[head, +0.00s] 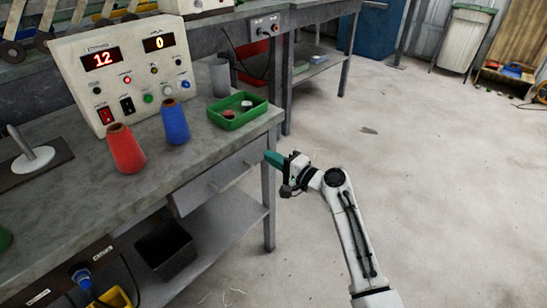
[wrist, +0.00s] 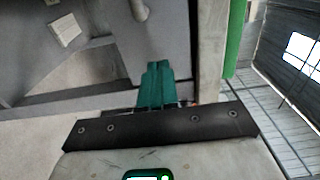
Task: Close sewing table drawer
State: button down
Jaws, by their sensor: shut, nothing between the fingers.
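The sewing table (head: 90,195) has a grey worktop and stands on the left in the head view. Its grey drawer (head: 235,170) is under the worktop's front edge, near the right-hand leg, with a small handle on its front. I cannot tell how far the drawer stands out. My gripper (head: 270,158) is at the right end of the drawer, by the table corner. Its teal fingers are shut and empty. In the wrist view the fingers (wrist: 155,85) point at a grey surface beside a pale upright; contact cannot be told.
On the worktop are a red cone (head: 125,150), a blue cone (head: 175,122), a green tray (head: 237,110) and a control box (head: 125,75). A dark bin (head: 165,250) sits on the lower shelf.

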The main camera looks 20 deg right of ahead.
jog(key=p+v, duration=0.2)
jog(key=v, duration=0.9)
jog(key=s+a+f+n+g+h, duration=0.2)
jog(key=s+f+n+g, duration=0.4)
jog(key=s, duration=0.5)
jog(key=s+a+f+n+g+h, duration=0.2)
jog(key=s+f+n+g, duration=0.15)
jog(key=s+f, duration=0.7)
jog(key=s+d+r+n+g+h, duration=0.1)
jog(key=s+d+g+h, duration=0.15)
jog(key=s, duration=0.65)
jog(key=s+d+r+n+g+h, duration=0.1)
jog(key=s+d+g+h, duration=0.2)
jog(key=s, duration=0.7)
notch_tip(320, 180, up, 18)
jog(key=d+p, duration=0.1)
jog(key=p, duration=1.6)
jog(key=shift+s+d+r, duration=0.15)
jog(key=shift+s+d, duration=0.1)
jog(key=shift+s, duration=0.05)
